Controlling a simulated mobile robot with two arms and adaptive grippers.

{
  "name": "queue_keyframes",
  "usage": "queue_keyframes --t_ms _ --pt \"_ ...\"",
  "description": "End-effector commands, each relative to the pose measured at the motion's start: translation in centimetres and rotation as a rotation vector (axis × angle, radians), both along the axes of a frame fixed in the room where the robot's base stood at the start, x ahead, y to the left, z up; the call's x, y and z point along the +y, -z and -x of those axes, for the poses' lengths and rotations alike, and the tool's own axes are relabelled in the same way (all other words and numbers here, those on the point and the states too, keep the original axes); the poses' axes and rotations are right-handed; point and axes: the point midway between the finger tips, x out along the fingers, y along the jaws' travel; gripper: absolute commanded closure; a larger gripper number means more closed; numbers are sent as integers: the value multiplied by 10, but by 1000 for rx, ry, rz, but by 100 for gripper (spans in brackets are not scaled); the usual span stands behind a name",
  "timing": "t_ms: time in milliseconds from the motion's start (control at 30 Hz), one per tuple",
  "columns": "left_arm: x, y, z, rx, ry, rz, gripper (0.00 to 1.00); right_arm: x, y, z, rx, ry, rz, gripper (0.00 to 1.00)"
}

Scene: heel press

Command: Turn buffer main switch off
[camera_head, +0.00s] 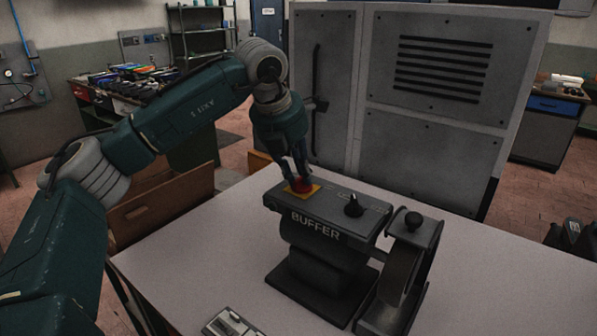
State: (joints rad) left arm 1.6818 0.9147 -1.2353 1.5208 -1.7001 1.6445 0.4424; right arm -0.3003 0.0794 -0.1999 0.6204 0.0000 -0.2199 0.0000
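The buffer (322,232) is a dark machine lettered BUFFER, standing on the light table. Its red main switch (304,187) sits on a yellow plate (290,190) at the left end of the top. A black knob (353,206) stands further right on the same top. My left gripper (298,178) points down at the red switch, with its fingertips right at it. The fingers partly cover the switch. I cannot tell whether they grip it or only touch it. My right gripper is not in view.
The light table (190,262) is mostly bare left and right of the buffer. A small grey device (230,323) lies at the front edge. A large grey cabinet (425,110) stands behind.

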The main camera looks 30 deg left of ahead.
Motion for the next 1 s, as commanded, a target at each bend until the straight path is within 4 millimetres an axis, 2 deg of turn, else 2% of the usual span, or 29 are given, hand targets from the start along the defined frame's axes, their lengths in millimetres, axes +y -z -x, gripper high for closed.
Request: queue_keyframes --t_ms 33,67,467,667,1000 --pt "0 0 0 0 0 0 95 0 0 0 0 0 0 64" --pt "0 0 0 0 0 0 100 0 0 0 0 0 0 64" --pt "-1 1 0 -2 -48 0 100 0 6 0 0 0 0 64" --pt "-2 2 0 -2 -165 -1 100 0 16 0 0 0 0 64" --pt "-4 1 1 -4 -456 0 100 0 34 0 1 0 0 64"
